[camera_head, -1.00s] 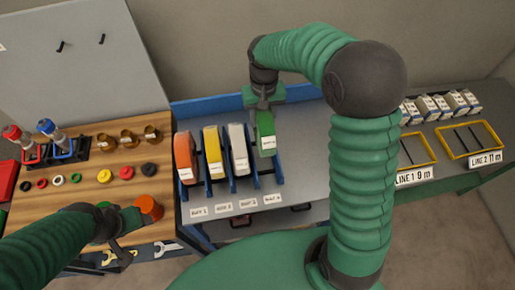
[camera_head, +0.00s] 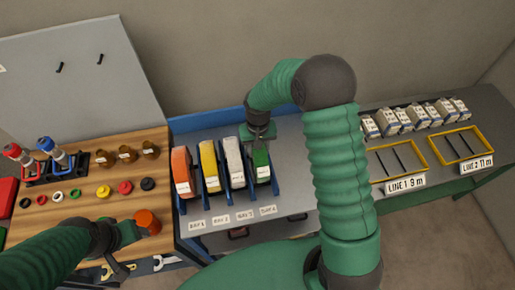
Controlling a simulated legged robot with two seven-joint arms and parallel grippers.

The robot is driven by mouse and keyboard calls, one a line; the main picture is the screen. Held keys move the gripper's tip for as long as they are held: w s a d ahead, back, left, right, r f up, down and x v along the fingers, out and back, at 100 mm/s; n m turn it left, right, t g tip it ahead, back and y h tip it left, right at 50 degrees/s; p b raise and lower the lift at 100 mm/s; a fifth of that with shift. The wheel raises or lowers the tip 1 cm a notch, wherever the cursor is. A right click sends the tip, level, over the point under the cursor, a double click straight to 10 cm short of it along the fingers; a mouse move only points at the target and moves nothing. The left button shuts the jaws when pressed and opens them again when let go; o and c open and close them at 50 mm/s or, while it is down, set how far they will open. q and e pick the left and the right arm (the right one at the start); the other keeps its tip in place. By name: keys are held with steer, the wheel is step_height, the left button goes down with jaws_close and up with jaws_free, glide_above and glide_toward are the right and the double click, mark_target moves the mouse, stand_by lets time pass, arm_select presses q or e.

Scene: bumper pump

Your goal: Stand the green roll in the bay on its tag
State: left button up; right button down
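The green roll (camera_head: 262,166) stands upright in the rightmost slot of the blue rack, with a white label on its front. It is in line with the other rolls, behind the rightmost bay tag (camera_head: 267,210). My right gripper (camera_head: 258,139) is directly above and behind the top of the green roll. Its fingertips are partly hidden, so I cannot tell whether they still grip the roll. My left gripper (camera_head: 132,247) is low over the wooden bench, its fingers spread, beside an orange-red cylinder (camera_head: 148,222).
Orange (camera_head: 182,172), yellow (camera_head: 209,166) and white (camera_head: 234,162) rolls fill the slots to the left. Yellow-framed trays (camera_head: 399,158) and several small cartons (camera_head: 415,116) are at the right. Bottles, rings and caps cover the wooden bench (camera_head: 75,213).

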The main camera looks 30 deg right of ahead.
steer(key=c, duration=0.8)
jaws_free()
steer(key=shift+c, duration=0.2)
step_height(320, 180, up, 12)
steer(key=b, duration=0.3)
steer(key=shift+f, duration=0.25)
steer(key=shift+s+r, duration=0.1)
steer(key=shift+r, duration=0.15)
steer(key=shift+n+t, duration=0.5)
steer(key=shift+n, duration=0.2)
steer(key=s, duration=0.1)
steer(key=s+a+f, duration=0.1)
steer(key=s, duration=0.1)
steer(key=s+a+f, duration=0.1)
steer(key=s, duration=0.1)
steer(key=shift+a+f, duration=0.1)
steer(key=shift+a, duration=0.05)
steer(key=s+a+f+n+t, duration=0.1)
steer(key=s+f, duration=0.2)
steer(key=s, duration=0.6)
steer(key=shift+a+n+t, duration=0.3)
steer(key=shift+a, duration=0.1)
